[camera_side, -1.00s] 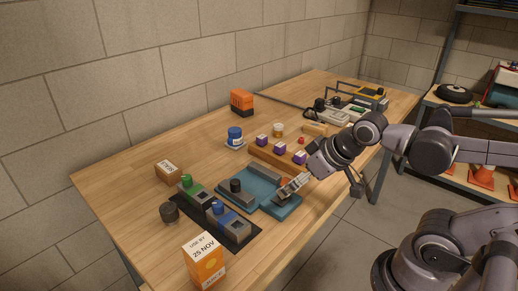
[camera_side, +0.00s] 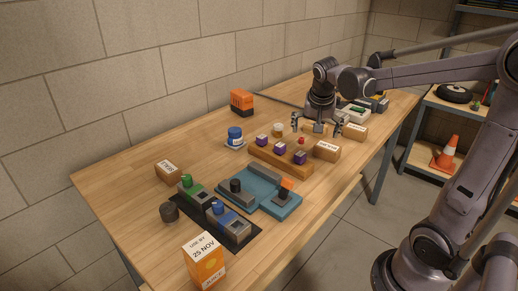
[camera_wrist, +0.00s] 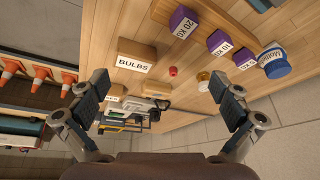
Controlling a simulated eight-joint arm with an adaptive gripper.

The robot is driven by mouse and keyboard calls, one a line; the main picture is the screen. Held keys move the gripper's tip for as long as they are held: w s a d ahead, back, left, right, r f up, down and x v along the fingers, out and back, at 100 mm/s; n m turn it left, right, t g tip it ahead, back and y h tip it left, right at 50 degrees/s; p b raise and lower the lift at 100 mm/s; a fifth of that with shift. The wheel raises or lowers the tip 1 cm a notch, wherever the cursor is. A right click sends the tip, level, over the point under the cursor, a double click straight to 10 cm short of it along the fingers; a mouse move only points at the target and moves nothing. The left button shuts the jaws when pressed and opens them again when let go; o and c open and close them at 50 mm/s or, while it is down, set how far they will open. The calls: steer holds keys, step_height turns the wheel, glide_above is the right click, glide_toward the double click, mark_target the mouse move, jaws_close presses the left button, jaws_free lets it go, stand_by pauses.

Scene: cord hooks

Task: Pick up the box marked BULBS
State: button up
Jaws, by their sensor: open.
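The cardboard box marked BULBS (camera_wrist: 135,58) sits on the wooden table in the wrist view, left of centre, its label readable. In the side view, the matching box (camera_side: 327,150) stands near the table's front edge, right of the wooden bar; its print is too small to read there. My gripper (camera_side: 317,126) is open and empty, pointing down above the table, behind the box and apart from it. In the wrist view its two fingers (camera_wrist: 162,85) are spread wide, with the box beyond them and nearer the left finger.
Another cardboard box (camera_side: 354,132) stands just behind. A red knob (camera_side: 301,141) and purple weights (camera_side: 281,146) on a wooden bar (camera_side: 262,156) are left of the BULBS box. A blue jar (camera_side: 235,135), an orange case (camera_side: 242,101) and a teal tray (camera_side: 258,191) stand farther left.

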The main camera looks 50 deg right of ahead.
mark_target(328, 146)
steer(key=d+f+m, duration=0.1)
steer(key=d+f, duration=0.1)
steer(key=d, duration=0.1)
steer(key=d+f+m+g, duration=0.1)
steer(key=d+f+m, duration=0.1)
steer(key=d, duration=0.2)
steer(key=d+f+m+g, duration=0.1)
steer(key=d+f, duration=0.2)
steer(key=d, duration=0.1)
steer(key=shift+w+f+m+h, duration=0.1)
steer(key=shift+w+m+h, duration=0.1)
steer(key=shift+m+h, duration=0.15)
steer(key=shift+a+x, duration=0.15)
steer(key=shift+x, duration=1.25)
steer(key=shift+a+x, duration=0.1)
steer(key=shift+x, duration=1.25)
steer(key=shift+w+f, duration=0.1)
steer(key=shift+c, duration=0.3)
steer(key=c, duration=1)
